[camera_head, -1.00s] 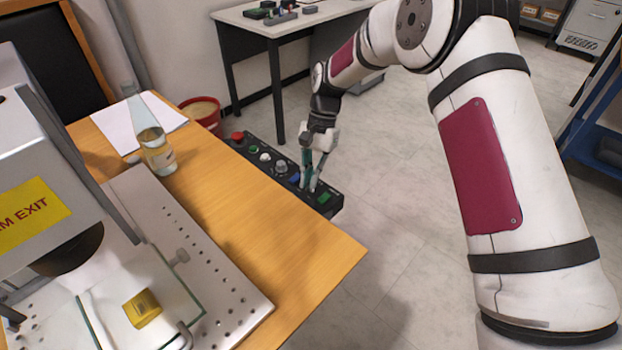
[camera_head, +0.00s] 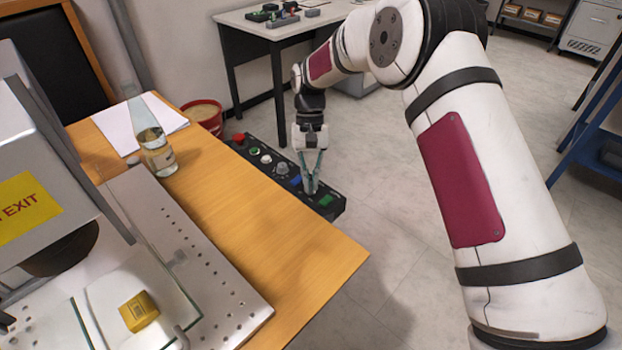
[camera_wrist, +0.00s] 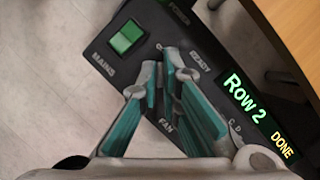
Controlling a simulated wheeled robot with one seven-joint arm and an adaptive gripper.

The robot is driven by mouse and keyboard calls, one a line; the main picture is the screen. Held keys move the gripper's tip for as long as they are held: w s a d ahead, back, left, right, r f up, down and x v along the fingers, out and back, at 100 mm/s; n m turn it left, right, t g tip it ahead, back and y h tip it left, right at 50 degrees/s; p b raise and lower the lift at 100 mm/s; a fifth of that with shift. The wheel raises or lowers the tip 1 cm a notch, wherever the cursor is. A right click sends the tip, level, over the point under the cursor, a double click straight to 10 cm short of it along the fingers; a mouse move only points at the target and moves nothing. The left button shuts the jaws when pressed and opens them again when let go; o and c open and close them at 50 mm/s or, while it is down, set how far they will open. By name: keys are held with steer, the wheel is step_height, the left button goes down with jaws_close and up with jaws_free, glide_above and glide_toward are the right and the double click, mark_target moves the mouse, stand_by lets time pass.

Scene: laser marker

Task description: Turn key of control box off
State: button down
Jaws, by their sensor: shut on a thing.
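The black control box (camera_head: 249,160) runs along the right edge of the wooden table. It has a red button, round buttons, a small blue display and a green switch (camera_head: 326,200). My gripper (camera_head: 312,189) points down at the box's near end, between the display and the green switch. In the wrist view, the tips of my gripper (camera_wrist: 167,75) are closed together over the panel between the READY and FAN labels. They are shut on a small part there, apparently the key, which the fingertips hide. The green MAINS switch (camera_wrist: 126,37) is just beyond, and the lit display (camera_wrist: 256,108) reads "Row 2 DONE".
A glass bottle (camera_head: 157,155) and white paper stand on the wooden table (camera_head: 290,240). The laser machine with its perforated plate (camera_head: 225,300) is at left. A red bucket (camera_head: 207,115) is behind the box. Floor right of the box is clear.

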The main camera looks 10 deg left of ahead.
stand_by(0.3)
steer(key=c, duration=1.8)
jaws_free()
steer(key=v, duration=1.2)
steer(key=shift+r, duration=0.15)
